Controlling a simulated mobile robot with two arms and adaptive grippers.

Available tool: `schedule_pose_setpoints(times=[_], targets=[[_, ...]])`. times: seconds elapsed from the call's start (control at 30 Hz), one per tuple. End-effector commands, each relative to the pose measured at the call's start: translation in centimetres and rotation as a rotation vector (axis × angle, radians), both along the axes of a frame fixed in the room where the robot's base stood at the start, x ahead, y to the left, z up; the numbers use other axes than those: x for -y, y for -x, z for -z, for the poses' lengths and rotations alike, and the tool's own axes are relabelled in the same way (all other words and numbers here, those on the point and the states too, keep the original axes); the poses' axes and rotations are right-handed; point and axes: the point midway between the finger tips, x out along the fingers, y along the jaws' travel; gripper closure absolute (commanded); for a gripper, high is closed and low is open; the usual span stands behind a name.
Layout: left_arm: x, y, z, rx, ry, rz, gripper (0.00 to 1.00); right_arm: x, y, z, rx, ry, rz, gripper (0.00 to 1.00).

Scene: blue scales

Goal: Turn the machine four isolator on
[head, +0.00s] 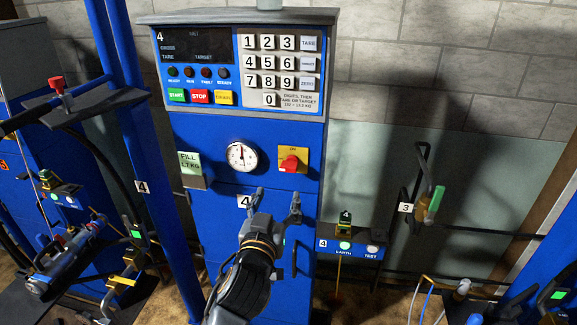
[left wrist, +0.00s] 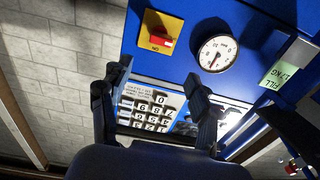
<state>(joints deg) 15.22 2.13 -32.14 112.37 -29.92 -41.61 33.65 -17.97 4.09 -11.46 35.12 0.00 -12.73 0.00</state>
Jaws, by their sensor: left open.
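The blue machine (head: 225,135) bears a 4 at the top left of its panel. Its isolator (head: 293,160) is a red handle on a yellow plate, right of the round dial. The handle lies roughly sideways; the small plate lettering is hard to read in the head view. The isolator also shows at the top of the left wrist view (left wrist: 161,40). My left gripper (head: 277,202) is open and empty, its fingers pointing up, below the isolator in the head picture and apart from it. Its fingers also show in the left wrist view (left wrist: 157,90). My right gripper is not in view.
A round dial (head: 242,156) and a green FILL card (head: 190,163) are left of the isolator. The keypad (head: 279,68) and dark display (head: 193,45) are above. A small shelf (head: 350,241) with EARTH and TEST lamps juts out at right. A blue post (head: 142,150) stands at left.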

Motion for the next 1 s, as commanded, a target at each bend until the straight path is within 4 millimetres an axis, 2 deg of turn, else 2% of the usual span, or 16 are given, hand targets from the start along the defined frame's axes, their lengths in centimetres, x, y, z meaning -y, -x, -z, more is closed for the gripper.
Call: schedule_pose_setpoints(times=[0.37,0.6,0.8,1.0], targets=[[1.3,-6.2,-0.2,-0.003,-0.003,0.0,0.38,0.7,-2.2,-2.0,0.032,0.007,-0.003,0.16],[2.0,-10.1,-0.1,-0.002,-0.002,0.0,0.38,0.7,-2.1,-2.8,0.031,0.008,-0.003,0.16],[2.4,-12.2,0.0,-0.003,-0.002,-0.001,0.38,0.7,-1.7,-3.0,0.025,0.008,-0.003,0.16],[2.6,-13.0,0.0,-0.002,0.0,0.001,0.38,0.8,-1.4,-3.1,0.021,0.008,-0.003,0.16]])
